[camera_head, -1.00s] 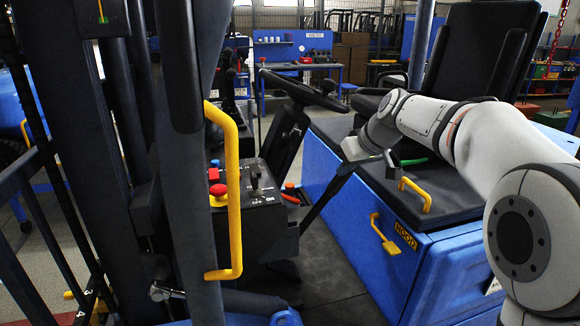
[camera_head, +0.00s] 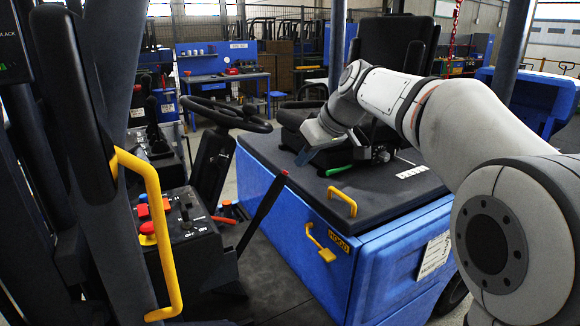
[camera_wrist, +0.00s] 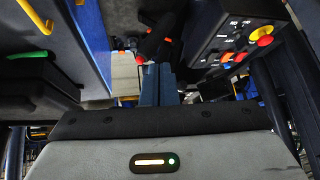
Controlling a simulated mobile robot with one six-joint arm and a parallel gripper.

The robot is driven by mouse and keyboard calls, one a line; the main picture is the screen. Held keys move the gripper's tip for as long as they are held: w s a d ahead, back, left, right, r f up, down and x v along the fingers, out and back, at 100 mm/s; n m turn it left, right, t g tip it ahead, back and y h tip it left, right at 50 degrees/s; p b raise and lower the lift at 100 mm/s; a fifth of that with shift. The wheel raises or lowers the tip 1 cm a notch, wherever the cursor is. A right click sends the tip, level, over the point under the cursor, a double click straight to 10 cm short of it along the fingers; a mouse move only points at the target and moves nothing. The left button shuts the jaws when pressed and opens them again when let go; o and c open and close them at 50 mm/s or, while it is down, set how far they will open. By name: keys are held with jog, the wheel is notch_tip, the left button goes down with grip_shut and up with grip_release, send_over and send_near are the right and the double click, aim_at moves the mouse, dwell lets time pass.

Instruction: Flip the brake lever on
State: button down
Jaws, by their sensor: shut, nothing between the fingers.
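A long black lever (camera_head: 262,207) with a red tip rises at a slant from the floor between the control box and the blue seat base. It looks like the brake lever; no label on it is readable. My gripper (camera_head: 305,158) has blue fingers and is shut and empty. In the head view it hangs just above and right of the red tip, apparently apart from it. In the wrist view the fingers (camera_wrist: 166,84) point up the picture, and the lever's dark shaft and red tip (camera_wrist: 139,59) show just beyond and left of them. The exact gap cannot be told.
The control box (camera_head: 188,225) with a red knob and switches stands left of the lever. A yellow grab handle (camera_head: 165,235) is in front. The steering wheel (camera_head: 226,114) is behind. The seat base (camera_head: 350,240) carries a yellow handle (camera_head: 342,200) and a green handle (camera_head: 338,171).

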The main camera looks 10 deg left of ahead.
jog(key=p+v, duration=0.1)
jog(key=v, duration=0.4)
jog(key=shift+s+d+r+p, duration=0.15)
jog(key=shift+r+p, duration=0.15)
jog(key=shift+r, duration=0.1)
jog(key=s+d+f+m+h, duration=0.2)
jog(key=s+d+f, duration=0.4)
jog(key=s, duration=0.3)
jog(key=s+d+f+m+h, duration=0.2)
jog(key=s+d+f+m, duration=0.2)
jog(key=s+d+f, duration=0.3)
jog(key=s+d+f+m+h, duration=0.2)
jog(key=s+d+f+m, duration=0.2)
jog(key=s, duration=0.7)
notch_tip(320, 180, down, 4)
jog(key=shift+s+d+r, duration=0.15)
jog(key=shift+s+d, duration=0.05)
jog(key=shift+d, duration=1)
